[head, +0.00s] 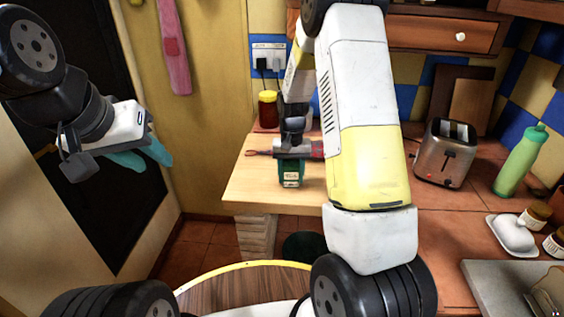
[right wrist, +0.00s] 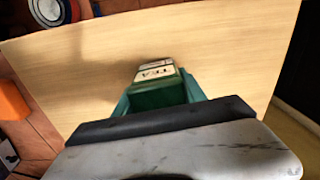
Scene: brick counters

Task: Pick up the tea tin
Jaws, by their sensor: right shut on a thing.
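The tea tin is a small green box with a white label. It stands upright at the wooden counter's left part in the head view (head: 291,180); whether it touches the top I cannot tell. In the right wrist view the tin (right wrist: 154,73) shows its "TEA" label between the teal fingers. My right gripper (right wrist: 160,95) is shut on the tin, with a finger on either side. In the head view my right arm and wrist partly hide this grip. My left gripper (head: 146,156) is empty, its teal fingers apart, in the air at the left, far from the tin.
A jar with a yellow lid (head: 268,109) stands behind the tin near the wall sockets (head: 268,60). A toaster (head: 445,153), a green bottle (head: 521,160) and a white butter dish (head: 511,234) are on the right counter. A round table (head: 240,287) is in front.

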